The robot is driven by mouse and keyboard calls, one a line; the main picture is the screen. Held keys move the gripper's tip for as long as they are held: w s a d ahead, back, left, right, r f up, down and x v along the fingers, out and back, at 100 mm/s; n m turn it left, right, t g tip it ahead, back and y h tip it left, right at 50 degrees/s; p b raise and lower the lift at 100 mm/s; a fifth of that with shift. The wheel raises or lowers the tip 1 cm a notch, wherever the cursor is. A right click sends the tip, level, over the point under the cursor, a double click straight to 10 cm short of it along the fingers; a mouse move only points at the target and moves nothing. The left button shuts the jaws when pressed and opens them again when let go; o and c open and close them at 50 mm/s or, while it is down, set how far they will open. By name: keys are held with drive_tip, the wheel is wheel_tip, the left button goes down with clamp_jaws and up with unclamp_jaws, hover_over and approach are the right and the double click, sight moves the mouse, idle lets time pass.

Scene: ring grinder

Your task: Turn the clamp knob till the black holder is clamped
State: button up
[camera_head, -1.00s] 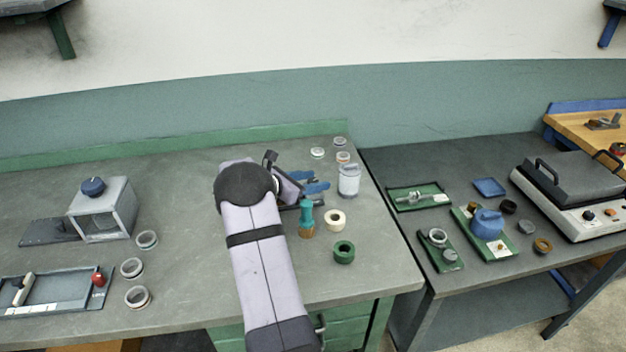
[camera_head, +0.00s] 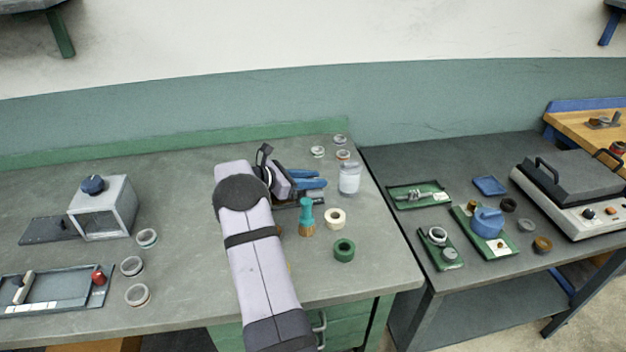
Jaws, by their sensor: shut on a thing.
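My gripper (camera_head: 311,179), with blue fingers, points right over the middle of the bench, just left of the clear jar. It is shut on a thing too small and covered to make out. A dark flat base (camera_head: 288,204) shows partly under it. My forearm and wrist cover much of this spot. I cannot make out the clamp knob or the black holder there, nor whether the holder is clamped.
A teal-topped tool (camera_head: 306,217), a cream ring (camera_head: 336,218) and a green ring (camera_head: 344,250) stand close in front. The jar (camera_head: 350,178) is close on the right. A grey box (camera_head: 117,207) with a blue knob stands left. Bench between it and my arm is mostly clear.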

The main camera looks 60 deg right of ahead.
drive_tip(key=shift+d+r+m+g+y+b, duration=0.1)
drive_tip(key=shift+m+g+y+b, duration=0.45)
drive_tip(key=shift+m+g, duration=0.45)
drive_tip(key=o, duration=1.1)
drive_tip(key=shift+c, duration=0.2)
drive_tip(key=shift+y, duration=0.25)
drive_tip(key=shift+b+v, duration=1)
drive_tip(key=shift+v, duration=2.75)
